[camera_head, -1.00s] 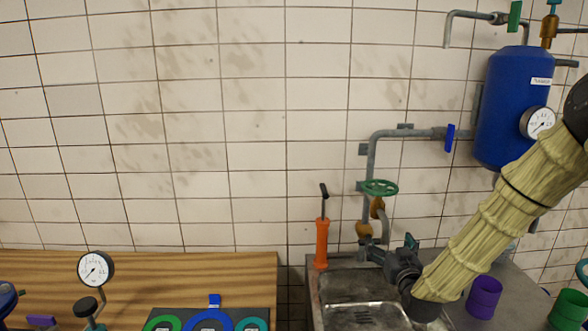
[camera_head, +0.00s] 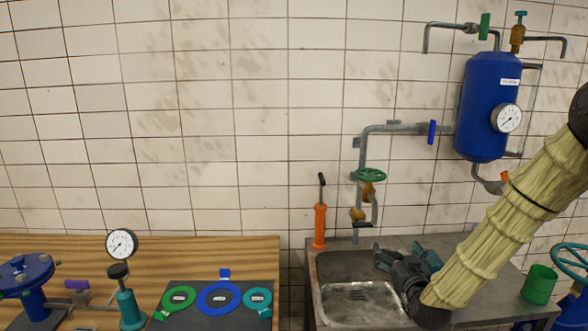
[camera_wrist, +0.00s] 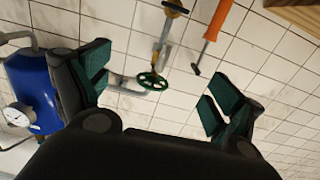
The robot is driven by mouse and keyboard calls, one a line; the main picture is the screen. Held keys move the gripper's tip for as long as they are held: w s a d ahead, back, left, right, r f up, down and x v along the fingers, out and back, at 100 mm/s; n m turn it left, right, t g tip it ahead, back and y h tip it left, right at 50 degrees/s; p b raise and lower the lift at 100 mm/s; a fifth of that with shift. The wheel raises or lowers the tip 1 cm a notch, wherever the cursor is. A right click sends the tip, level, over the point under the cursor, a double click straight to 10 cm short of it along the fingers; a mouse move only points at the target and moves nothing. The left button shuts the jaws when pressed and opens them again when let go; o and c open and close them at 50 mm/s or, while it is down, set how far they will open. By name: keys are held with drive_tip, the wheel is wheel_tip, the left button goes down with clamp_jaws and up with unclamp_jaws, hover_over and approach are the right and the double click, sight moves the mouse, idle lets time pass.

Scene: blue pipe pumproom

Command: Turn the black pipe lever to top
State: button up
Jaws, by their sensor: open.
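My gripper (camera_head: 406,258) is open and empty above the sink. Its two teal-padded fingers are spread wide in the wrist view (camera_wrist: 160,92). I cannot clearly pick out a black pipe lever. A small dark piece (camera_head: 362,226) sits at the bottom of the grey wall pipe (camera_head: 361,158), left of and above my gripper; I cannot tell if it is a lever. The pipe carries a green handwheel (camera_head: 370,175) and brass fittings (camera_head: 358,215). In the wrist view the handwheel (camera_wrist: 152,81) appears between the fingers, farther away toward the wall.
A blue tank (camera_head: 487,105) with a gauge hangs at right. A green cup (camera_head: 538,284) is on the counter. The wooden bench (camera_head: 200,250) holds a gauge stand and coloured rings.

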drive_tip(key=s+a+f+g, duration=0.35)
drive_tip(key=s+f, duration=0.35)
drive_tip(key=f, duration=0.5)
drive_tip(key=s+a+f+g, duration=0.2)
drive_tip(key=s+f+g, duration=0.2)
drive_tip(key=s+f, duration=0.55)
drive_tip(key=s+f+g, duration=0.3)
drive_tip(key=s+f, duration=0.3)
drive_tip(key=s, duration=0.5)
drive_tip(key=s+f+g, duration=0.4)
drive_tip(key=s+f, duration=0.3)
drive_tip(key=s, duration=0.4)
drive_tip(key=s+f+g, duration=0.3)
drive_tip(key=s+f, duration=0.3)
drive_tip(key=s, duration=0.6)
wheel_tip(320, 180, down, 10)
drive_tip(key=b, duration=1)
drive_tip(key=shift+w+a+r+m, duration=0.2)
drive_tip(key=shift+w+a+m, duration=0.1)
drive_tip(key=shift+w+m, duration=0.1)
